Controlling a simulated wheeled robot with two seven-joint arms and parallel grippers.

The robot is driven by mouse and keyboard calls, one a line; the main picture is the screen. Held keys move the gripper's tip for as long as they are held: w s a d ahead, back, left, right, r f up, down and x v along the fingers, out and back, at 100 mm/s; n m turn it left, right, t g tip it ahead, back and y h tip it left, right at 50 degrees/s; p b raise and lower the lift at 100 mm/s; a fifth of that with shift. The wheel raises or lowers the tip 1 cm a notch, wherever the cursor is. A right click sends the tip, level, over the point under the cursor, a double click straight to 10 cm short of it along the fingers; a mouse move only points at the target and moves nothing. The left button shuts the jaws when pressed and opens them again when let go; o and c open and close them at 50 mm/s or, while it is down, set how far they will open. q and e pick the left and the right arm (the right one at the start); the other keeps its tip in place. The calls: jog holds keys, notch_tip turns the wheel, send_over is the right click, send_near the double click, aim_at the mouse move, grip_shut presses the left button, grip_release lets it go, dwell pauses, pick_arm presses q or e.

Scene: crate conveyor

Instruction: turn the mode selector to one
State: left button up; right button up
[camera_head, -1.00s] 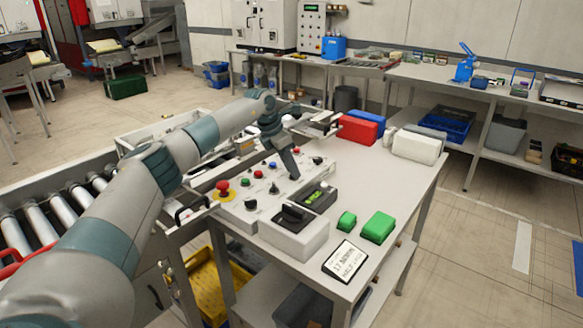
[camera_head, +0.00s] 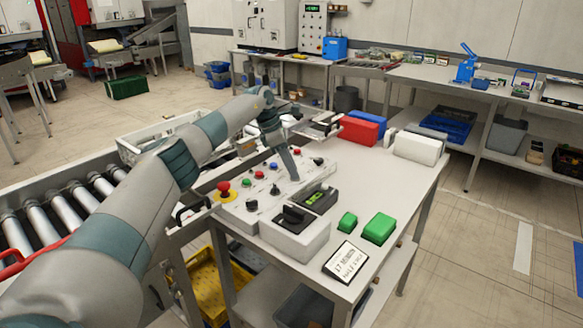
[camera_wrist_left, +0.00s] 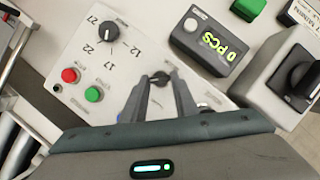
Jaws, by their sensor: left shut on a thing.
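The light grey control panel (camera_head: 232,213) lies on the table and carries several knobs and buttons. My left gripper (camera_head: 293,178) reaches down onto its right part. In the left wrist view my left gripper (camera_wrist_left: 160,84) has its two fingers on either side of a small black selector knob (camera_wrist_left: 159,76) and is shut on it. The lettering by this knob is too small or covered to read, so its setting cannot be told. A separate black dial (camera_wrist_left: 108,32) with printed numbers sits apart from the fingers. My right gripper is not in view.
A red mushroom button (camera_head: 223,187) is at the panel's left. A box with a black rotary switch (camera_head: 293,213) and a small green-lit display (camera_head: 317,197) stand close to the gripper.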

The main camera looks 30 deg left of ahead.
pick_arm(q)
jog(key=o, duration=1.1)
jog(key=shift+c, duration=0.2)
jog(key=shift+r, duration=0.15)
jog(key=shift+s+a+r, duration=0.1)
jog(key=shift+a+r, duration=0.1)
jog(key=shift+r, duration=0.25)
jog(key=b+v, duration=0.2)
jog(key=v, duration=1.4)
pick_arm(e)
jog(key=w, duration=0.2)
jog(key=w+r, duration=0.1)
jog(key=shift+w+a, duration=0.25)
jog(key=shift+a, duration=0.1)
pick_arm(q)
jog(key=shift+s+r, duration=0.1)
jog(key=shift+s, duration=0.05)
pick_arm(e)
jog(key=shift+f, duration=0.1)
